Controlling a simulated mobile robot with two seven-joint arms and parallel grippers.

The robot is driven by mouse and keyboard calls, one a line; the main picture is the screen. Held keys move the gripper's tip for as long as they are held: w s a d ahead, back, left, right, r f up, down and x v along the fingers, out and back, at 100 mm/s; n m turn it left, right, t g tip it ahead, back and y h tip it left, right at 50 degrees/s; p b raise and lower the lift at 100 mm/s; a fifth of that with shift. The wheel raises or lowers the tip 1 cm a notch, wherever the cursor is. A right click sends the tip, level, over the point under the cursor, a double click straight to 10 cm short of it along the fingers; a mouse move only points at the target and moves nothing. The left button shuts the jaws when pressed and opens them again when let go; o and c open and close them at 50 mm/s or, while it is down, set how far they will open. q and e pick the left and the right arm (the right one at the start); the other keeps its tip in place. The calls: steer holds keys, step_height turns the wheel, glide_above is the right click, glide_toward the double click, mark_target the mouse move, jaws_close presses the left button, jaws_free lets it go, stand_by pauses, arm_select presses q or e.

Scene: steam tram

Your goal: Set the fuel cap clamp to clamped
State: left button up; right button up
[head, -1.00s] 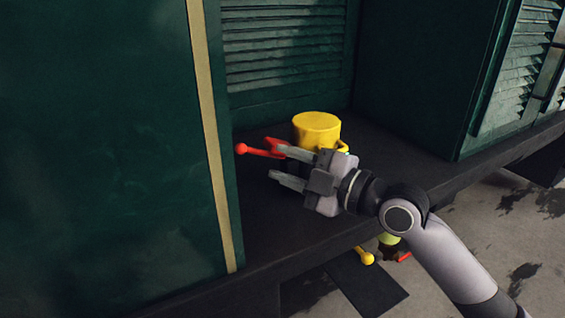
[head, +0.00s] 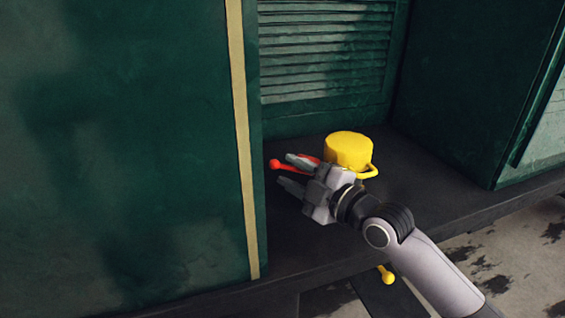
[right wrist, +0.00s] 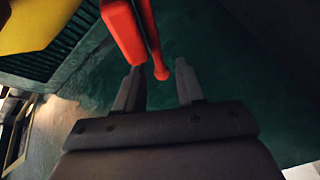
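The fuel cap is a yellow cylinder (head: 349,150) with a yellow loop handle, standing on a dark ledge. The clamp is a red lever with a ball end (head: 276,164), sticking out left of the cap; its middle is partly hidden behind my right gripper. My right gripper (head: 288,172) is open beside the lever, its fingers pointing left. In the right wrist view the red lever (right wrist: 124,30) is above and between the open fingertips (right wrist: 160,78), its ball end near them. I cannot tell whether a finger touches it. My left gripper is not in view.
A green panel with a tan strip (head: 241,140) stands close on the left. A louvered green wall (head: 325,60) is behind the cap, and another green box (head: 475,90) is at right. A yellow knob (head: 386,274) shows below the ledge edge.

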mark_target(284, 167)
steer(key=shift+x, duration=1.9)
jaws_close()
